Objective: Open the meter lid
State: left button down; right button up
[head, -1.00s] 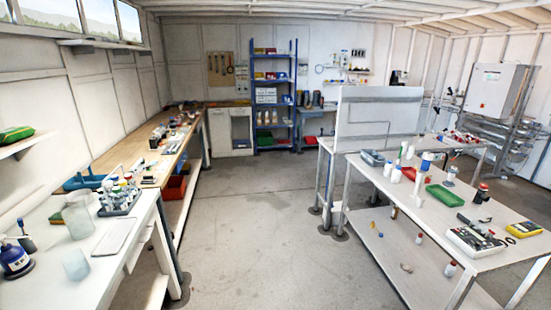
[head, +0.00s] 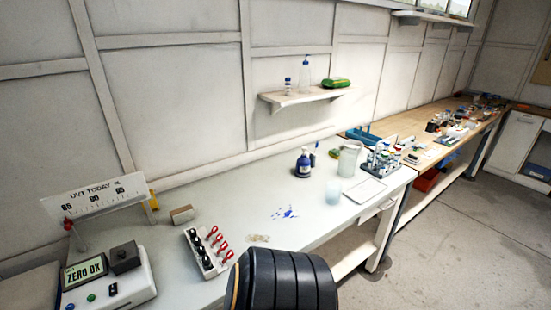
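The meter (head: 100,292) is a white box at the bottom left of the head view, partly cut off by the frame edge. Its display (head: 85,271) reads "ZERO OK". A dark grey square block, apparently the meter lid (head: 125,255), sits on its top right of the display; it looks lowered, but its hinge cannot be made out. Green, blue and black buttons show on the front. Neither gripper is in view. A black ribbed part at the bottom centre looks like part of my arm.
A rack (head: 206,252) with red-handled items stands right of the meter. Behind the meter is a "UVT TODAY" gauge (head: 97,196). A small brown block (head: 181,214) lies nearby. Blue spots mark the bench (head: 240,215). A blue bottle (head: 303,165) and beakers stand farther right.

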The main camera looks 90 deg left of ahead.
aim_at(125, 257)
jog(key=u, duration=4.45)
